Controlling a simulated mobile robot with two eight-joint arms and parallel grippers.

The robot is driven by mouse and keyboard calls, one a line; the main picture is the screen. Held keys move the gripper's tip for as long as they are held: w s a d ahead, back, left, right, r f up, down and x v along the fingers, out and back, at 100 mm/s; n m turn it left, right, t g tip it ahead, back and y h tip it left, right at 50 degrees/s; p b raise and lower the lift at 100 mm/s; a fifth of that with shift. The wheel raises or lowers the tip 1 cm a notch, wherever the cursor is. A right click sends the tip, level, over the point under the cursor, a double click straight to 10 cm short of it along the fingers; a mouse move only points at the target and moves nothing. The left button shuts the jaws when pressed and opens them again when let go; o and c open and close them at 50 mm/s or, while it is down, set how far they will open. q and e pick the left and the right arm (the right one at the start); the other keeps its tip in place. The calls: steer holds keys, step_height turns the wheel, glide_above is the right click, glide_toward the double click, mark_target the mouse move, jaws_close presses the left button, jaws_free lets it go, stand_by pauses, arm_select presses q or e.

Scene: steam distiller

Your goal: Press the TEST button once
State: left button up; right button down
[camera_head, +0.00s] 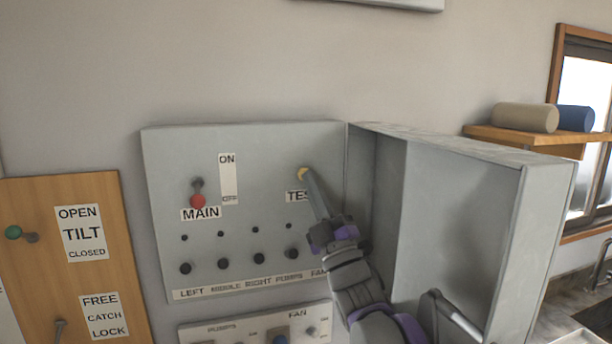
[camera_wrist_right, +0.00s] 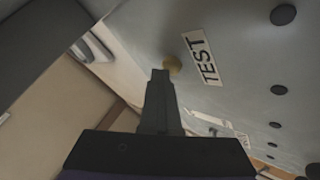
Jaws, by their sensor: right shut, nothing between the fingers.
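The TEST button (camera_head: 303,174) is a small round yellow-tan knob on the grey panel (camera_head: 260,150), above the TEST label (camera_head: 297,196). My right gripper (camera_head: 311,180) is shut and empty, its fingertips at the button in the head view. In the right wrist view the closed fingers (camera_wrist_right: 160,85) point at the button (camera_wrist_right: 173,64), with the tips right by its edge. I cannot tell whether they touch it. The gripper covers part of the TEST label in the head view. My left gripper is not in view.
The opened grey cabinet door (camera_head: 450,225) stands close on the right of my right arm. A red-tipped MAIN lever (camera_head: 198,199) and several black knobs (camera_head: 222,264) are on the same panel. A wooden board (camera_head: 75,260) with a green-tipped lever (camera_head: 14,232) is at left.

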steer(key=shift+w, duration=0.1)
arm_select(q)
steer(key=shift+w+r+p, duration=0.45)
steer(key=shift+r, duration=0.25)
arm_select(e)
steer(key=s+d, duration=0.2)
steer(key=s, duration=0.4)
